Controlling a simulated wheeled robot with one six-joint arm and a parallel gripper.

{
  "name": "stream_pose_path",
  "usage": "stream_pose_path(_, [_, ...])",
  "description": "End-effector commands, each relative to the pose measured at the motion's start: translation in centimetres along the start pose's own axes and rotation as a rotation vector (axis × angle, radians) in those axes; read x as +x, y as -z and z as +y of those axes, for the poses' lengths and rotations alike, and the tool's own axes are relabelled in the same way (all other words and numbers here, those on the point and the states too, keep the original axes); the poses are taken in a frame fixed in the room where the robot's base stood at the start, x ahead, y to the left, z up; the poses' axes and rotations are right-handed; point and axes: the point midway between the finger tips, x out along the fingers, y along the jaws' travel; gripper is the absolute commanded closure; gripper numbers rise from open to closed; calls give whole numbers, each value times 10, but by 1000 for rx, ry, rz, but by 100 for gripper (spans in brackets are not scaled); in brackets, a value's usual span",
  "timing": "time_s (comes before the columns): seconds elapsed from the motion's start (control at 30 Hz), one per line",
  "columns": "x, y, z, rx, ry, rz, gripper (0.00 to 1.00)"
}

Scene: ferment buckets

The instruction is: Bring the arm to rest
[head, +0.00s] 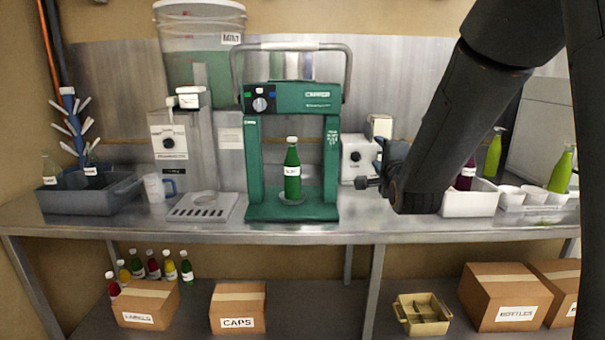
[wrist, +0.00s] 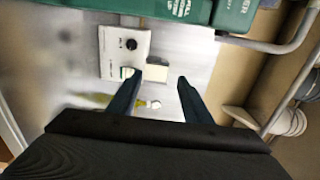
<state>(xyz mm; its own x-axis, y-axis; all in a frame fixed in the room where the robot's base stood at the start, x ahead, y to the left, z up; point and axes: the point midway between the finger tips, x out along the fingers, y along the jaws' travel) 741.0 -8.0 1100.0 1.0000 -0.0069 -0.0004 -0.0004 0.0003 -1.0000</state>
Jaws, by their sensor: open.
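My arm (head: 460,110) reaches down from the upper right in the head view, in front of the right part of the steel bench. My gripper (head: 368,182) is beyond the wrist, left of the arm's end, and looks small there. In the wrist view my gripper (wrist: 158,100) shows two dark fingers spread apart with nothing between them. A green bottle with a white cap (head: 292,172) stands upright in the green machine (head: 254,165), left of my gripper and apart from it.
The bench (head: 215,232) also holds a grey bin (head: 110,194), a white mug (head: 153,188), a drip tray (head: 202,206) and a white control box (head: 355,158). A white bin (head: 470,205) and green bottles (head: 562,170) stand at right, near my arm.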

Motion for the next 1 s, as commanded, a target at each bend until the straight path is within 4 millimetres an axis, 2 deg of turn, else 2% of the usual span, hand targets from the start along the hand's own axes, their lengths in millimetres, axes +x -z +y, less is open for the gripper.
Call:
stream_pose_path(0.07, [0,-2,1,-5,-6,-2,55])
stream_pose_path(0.37, [-16,-9,35,-159,-159,-23,55])
stream_pose_path(0.57, [-37,-8,69,-316,-316,-58,55])
stream_pose_path(0.67, [-55,-7,90,-415,-417,-95,55])
stream_pose_path(0.77, [-81,-7,116,-539,-542,-159,55])
stream_pose_path(0.87, [-122,-7,148,-697,-700,-272,55])
stream_pose_path(1.0, [-199,-8,188,-918,-925,-519,55])
